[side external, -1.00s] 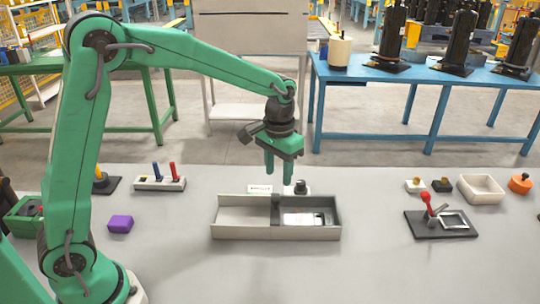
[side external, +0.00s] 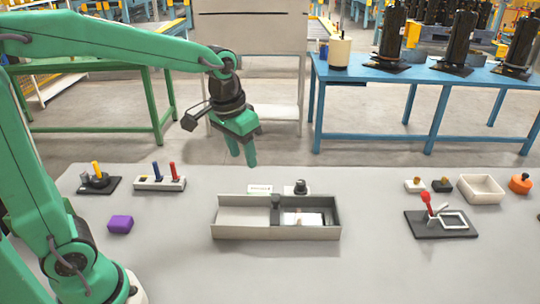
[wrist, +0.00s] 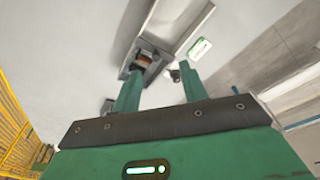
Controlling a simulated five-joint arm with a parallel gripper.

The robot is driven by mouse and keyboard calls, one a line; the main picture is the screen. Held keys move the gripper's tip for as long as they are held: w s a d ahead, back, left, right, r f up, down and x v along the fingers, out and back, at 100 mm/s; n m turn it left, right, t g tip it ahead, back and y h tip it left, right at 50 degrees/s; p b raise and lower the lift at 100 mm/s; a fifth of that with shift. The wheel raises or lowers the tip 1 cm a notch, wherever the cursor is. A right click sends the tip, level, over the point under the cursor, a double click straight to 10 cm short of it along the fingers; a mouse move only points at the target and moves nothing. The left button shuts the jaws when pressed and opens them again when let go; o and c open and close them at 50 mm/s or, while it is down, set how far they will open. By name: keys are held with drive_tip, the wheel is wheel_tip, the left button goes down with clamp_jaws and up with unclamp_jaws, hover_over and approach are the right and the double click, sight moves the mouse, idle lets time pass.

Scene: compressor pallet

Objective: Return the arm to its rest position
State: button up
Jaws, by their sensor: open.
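My green gripper (side external: 243,150) hangs above the back edge of the grey work table (side external: 150,265), left of and behind the two-part tray. Its two fingers point down, apart, with nothing between them. In the wrist view my gripper (wrist: 160,90) also shows its fingers spread and empty, with the tray beyond them. The grey tray (side external: 243,233) lies on the table; its right compartment holds a pale flat piece (side external: 303,218), and a dark post (side external: 276,202) stands at the divider.
A purple block (side external: 120,224), a holder with blue and red pegs (side external: 160,183) and a black base with a yellow peg (side external: 99,182) stand left. A red-handled clamp fixture (side external: 440,220), a white bin (side external: 481,189) and an orange part (side external: 520,184) stand right. Front middle is clear.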

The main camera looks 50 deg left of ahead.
drive_tip(key=s+a+r+t, duration=0.1)
drive_tip(key=s+a+t, duration=0.1)
drive_tip(key=s, duration=1.2)
drive_tip(key=shift+s+a+r+t, duration=0.15)
drive_tip(key=shift+a+r+t, duration=0.2)
drive_tip(key=shift+t, duration=0.35)
